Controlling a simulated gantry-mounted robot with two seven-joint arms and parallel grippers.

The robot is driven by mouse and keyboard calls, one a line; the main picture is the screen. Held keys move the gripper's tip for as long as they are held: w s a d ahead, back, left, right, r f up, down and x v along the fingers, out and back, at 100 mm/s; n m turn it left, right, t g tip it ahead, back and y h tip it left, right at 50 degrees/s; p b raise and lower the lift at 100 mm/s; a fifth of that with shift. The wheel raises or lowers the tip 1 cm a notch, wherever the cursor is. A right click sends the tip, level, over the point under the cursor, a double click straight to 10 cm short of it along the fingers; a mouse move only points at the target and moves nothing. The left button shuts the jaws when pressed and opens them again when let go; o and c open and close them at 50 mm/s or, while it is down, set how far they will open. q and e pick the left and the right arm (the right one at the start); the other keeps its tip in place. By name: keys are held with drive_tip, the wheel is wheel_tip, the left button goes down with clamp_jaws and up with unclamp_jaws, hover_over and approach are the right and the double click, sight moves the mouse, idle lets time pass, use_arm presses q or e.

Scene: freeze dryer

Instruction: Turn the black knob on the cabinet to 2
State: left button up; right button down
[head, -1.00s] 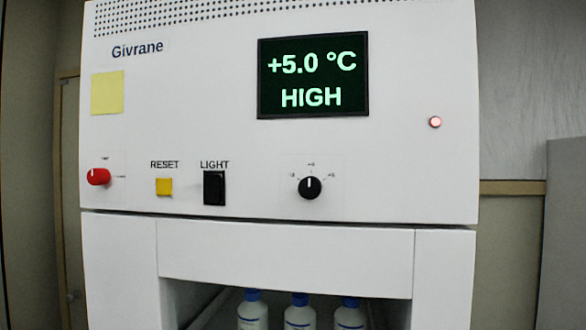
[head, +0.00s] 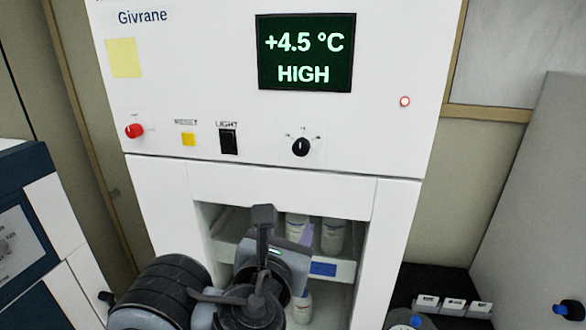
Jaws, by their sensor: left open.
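The black knob (head: 301,147) is on the white cabinet's (head: 395,130) front panel, below the display. Its white mark points roughly up, towards the middle of three small labels that are too small to read. My left gripper (head: 281,226) is open, low in front of the cabinet's bottle opening. It is below the knob and apart from it. My right gripper is not in view.
The display (head: 306,52) reads +4.5 °C HIGH. A red knob (head: 134,131), a yellow RESET button (head: 188,140) and a black LIGHT switch (head: 228,141) sit left of the black knob. White bottles (head: 332,236) stand on a shelf behind my gripper.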

use_arm(q)
drive_tip(key=t+p, duration=0.1)
drive_tip(key=t, duration=0.1)
approach(300, 149)
drive_tip(key=w, duration=0.5)
drive_tip(key=w+d+b, duration=0.1)
drive_tip(key=w, duration=0.2)
drive_tip(key=shift+r, duration=0.15)
drive_tip(key=shift+w+d, duration=0.15)
drive_tip(key=shift+w, duration=0.4)
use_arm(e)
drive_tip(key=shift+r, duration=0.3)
use_arm(q)
drive_tip(key=c, duration=1)
drive_tip(key=shift+c, duration=0.2)
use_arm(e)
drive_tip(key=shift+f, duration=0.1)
